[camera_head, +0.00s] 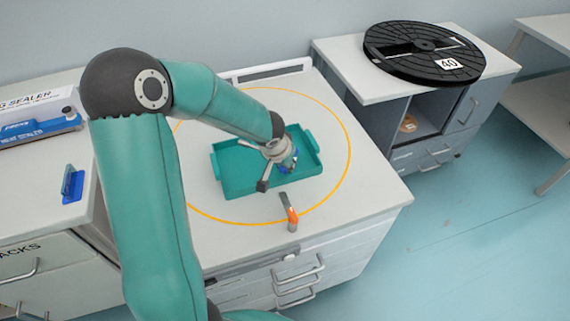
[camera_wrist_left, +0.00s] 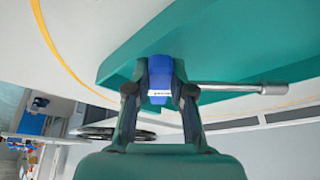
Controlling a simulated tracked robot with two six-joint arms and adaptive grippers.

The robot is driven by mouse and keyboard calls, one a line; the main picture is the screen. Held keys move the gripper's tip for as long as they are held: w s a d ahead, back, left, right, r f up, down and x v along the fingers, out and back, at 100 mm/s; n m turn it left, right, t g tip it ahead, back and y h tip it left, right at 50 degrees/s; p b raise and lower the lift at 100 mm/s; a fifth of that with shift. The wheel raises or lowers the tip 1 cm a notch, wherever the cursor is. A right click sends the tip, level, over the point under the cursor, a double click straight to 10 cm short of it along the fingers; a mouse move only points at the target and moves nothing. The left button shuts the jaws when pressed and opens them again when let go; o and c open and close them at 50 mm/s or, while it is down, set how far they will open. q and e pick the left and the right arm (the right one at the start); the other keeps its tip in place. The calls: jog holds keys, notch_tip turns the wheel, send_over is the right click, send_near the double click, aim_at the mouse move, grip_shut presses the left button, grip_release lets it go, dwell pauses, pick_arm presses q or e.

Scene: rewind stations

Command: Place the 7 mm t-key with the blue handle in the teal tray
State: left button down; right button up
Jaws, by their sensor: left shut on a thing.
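The t-key's blue handle (camera_wrist_left: 160,78) is between the fingertips of my left gripper (camera_wrist_left: 160,90) in the wrist view. Its metal shank sticks out to the right and ends in a socket. In the head view my left gripper (camera_head: 286,163) is over the teal tray (camera_head: 232,187), and a little blue shows at its fingers. The tray also shows close to the handle in the wrist view (camera_wrist_left: 230,45). I cannot tell whether the t-key touches the tray. My right gripper is not in view.
A tool with an orange handle (camera_head: 291,213) lies on the worktop in front of the tray. A yellow ring (camera_head: 350,150) on the worktop surrounds the tray. A blue bracket (camera_head: 72,184) and a sealer (camera_head: 38,130) are at left. A black reel (camera_head: 420,52) lies on the right-hand cabinet.

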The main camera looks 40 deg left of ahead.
pick_arm(q)
jog(key=shift+f, duration=0.2)
jog(key=c, duration=1)
grip_release()
jog(key=shift+r, duration=0.1)
jog(key=shift+r, duration=0.1)
jog(key=shift+r+p, duration=0.15)
jog(key=shift+p, duration=0.15)
jog(key=p+v, duration=0.2)
jog(key=v, duration=1)
jog(key=shift+w+r, duration=0.1)
jog(key=shift+r, duration=0.15)
